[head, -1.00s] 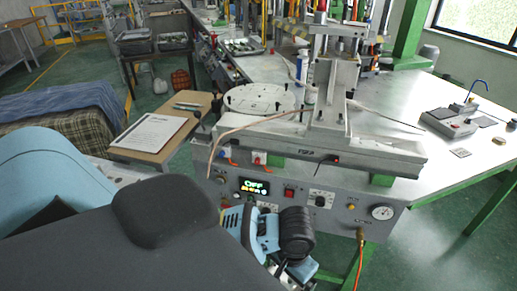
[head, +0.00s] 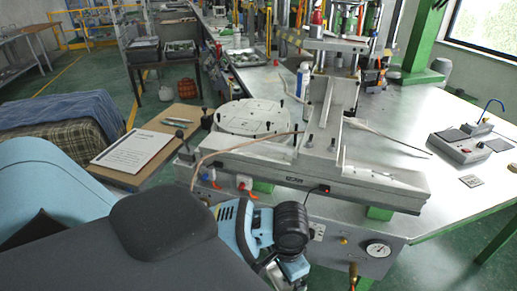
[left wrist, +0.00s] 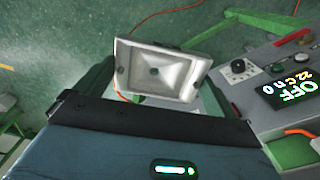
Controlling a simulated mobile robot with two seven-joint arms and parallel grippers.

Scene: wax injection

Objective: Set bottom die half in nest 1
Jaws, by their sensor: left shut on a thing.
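The die half (left wrist: 162,72) is a square, light metal block with a shallow recess and a small dark hole in its middle. In the left wrist view my left gripper (left wrist: 160,85) is shut on it, with one dark finger at each side. The block is tilted and held in the air over the green floor, beside the machine's front panel. In the head view my left arm is in front of the machine, and the die half is hidden there. I cannot make out nest 1; the round white plate (head: 254,117) on the machine carries several black knobs. My right gripper is not in view.
The grey machine bed (head: 315,180) with a metal upright (head: 325,115) stands right of the plate. A cable crosses the bed. A clipboard sheet (head: 133,150) lies on a side table at left. A grey control box (head: 463,147) sits on the bench at right.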

